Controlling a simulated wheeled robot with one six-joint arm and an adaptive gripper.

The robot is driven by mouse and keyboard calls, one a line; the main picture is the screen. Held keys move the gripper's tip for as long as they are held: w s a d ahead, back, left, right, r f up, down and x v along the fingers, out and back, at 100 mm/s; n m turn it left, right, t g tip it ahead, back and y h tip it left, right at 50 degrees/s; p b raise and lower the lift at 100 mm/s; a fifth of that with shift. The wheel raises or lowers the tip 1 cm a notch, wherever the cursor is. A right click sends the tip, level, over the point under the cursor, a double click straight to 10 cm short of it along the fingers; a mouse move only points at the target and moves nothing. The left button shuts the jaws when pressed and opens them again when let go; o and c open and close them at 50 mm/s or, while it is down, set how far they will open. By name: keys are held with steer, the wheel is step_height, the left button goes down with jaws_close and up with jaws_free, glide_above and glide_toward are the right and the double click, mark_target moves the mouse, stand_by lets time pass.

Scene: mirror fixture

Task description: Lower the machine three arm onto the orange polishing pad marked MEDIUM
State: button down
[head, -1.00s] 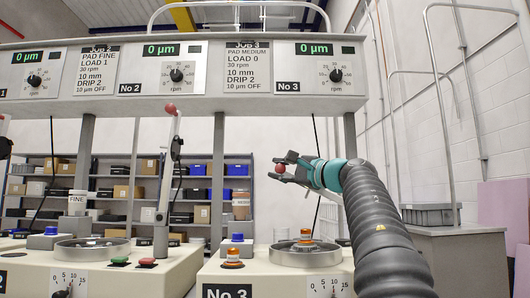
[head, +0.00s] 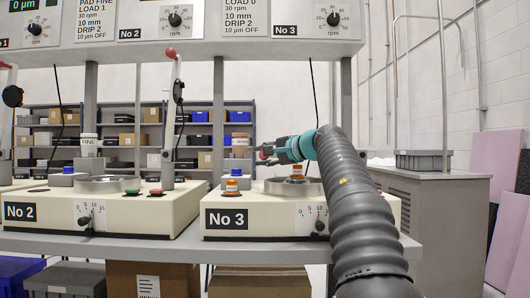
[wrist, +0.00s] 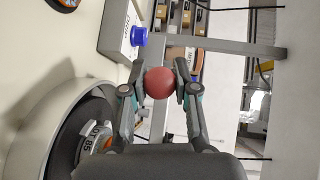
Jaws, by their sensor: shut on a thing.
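My gripper (head: 264,154) is shut on the red ball knob (wrist: 159,83) of the machine three arm, which sits between both fingers in the wrist view. The rod of that arm is mostly hidden. Below the gripper in the head view is the metal bowl (head: 312,188) of machine three (head: 280,219), with an orange-banded weight (head: 297,171) standing in it. In the wrist view the bowl rim (wrist: 27,140) is at lower left, with a dark round part and a partly readable silver weight (wrist: 97,138) inside.
Machine two's raised arm (head: 173,110) is further left. The instrument panel (head: 290,25) hangs above.

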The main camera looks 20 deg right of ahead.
steer(key=shift+d, duration=0.2)
steer(key=c, duration=0.9)
jaws_free()
steer(key=shift+d, duration=0.1)
steer(key=shift+o, duration=0.2)
steer(key=shift+a, duration=0.2)
steer(key=v, duration=1.2)
steer(key=shift+f, duration=0.1)
